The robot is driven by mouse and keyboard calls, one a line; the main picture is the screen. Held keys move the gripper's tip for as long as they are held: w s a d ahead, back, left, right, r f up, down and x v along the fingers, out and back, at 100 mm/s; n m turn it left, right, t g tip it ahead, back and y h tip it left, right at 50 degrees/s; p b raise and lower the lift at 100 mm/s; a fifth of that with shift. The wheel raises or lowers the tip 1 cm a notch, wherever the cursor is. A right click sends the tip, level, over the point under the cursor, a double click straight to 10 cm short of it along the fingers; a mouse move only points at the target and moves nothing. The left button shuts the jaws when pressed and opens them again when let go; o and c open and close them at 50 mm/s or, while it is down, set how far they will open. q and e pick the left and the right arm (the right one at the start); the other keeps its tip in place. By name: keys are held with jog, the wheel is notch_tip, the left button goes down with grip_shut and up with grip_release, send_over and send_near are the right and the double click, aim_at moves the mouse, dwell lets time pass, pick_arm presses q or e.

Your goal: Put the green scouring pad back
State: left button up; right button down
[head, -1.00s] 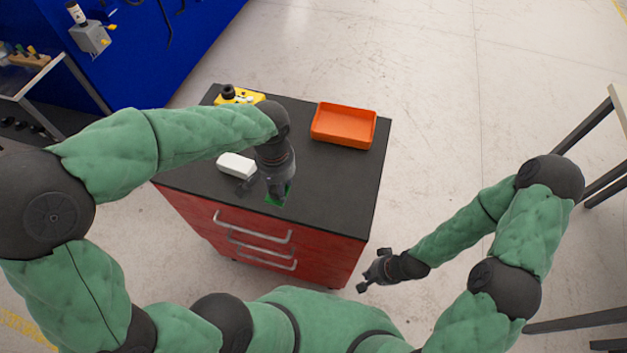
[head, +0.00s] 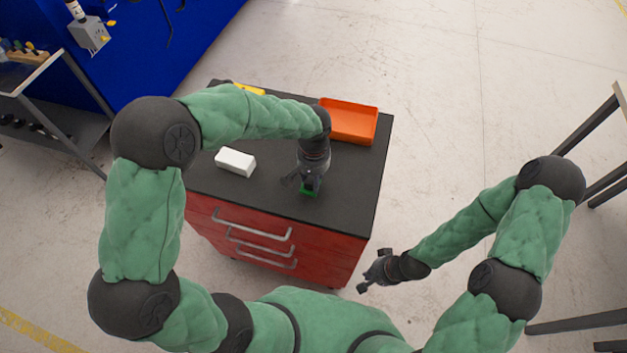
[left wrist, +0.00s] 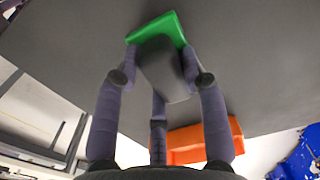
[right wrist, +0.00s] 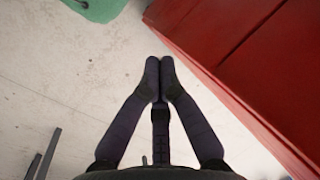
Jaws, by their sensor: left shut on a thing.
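The green scouring pad (head: 308,190) shows under my left gripper (head: 311,180), over the front part of the dark cabinet top. In the left wrist view the pad (left wrist: 157,27) is at the fingertips, with my left gripper (left wrist: 165,62) shut on it. A dark grey shape between the fingers covers part of the pad; I cannot tell what it is. I cannot tell whether the pad touches the top. My right gripper (head: 374,274) is shut and empty, off the cabinet's front right; its fingertips meet in the right wrist view (right wrist: 160,66).
An orange tray (head: 347,122) stands at the back right of the cabinet top (head: 262,195), partly behind my left arm. A white block (head: 235,162) lies to the left. A yellow thing (head: 250,89) at the back is mostly hidden. Red drawers with handles face me.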

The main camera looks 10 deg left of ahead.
pick_arm(q)
jog(key=shift+f, duration=0.65)
jog(key=shift+f, duration=0.1)
jog(key=o, duration=1.1)
notch_tip(320, 180, up, 12)
jog(key=shift+s+r+p, duration=0.1)
jog(key=shift+p, duration=0.9)
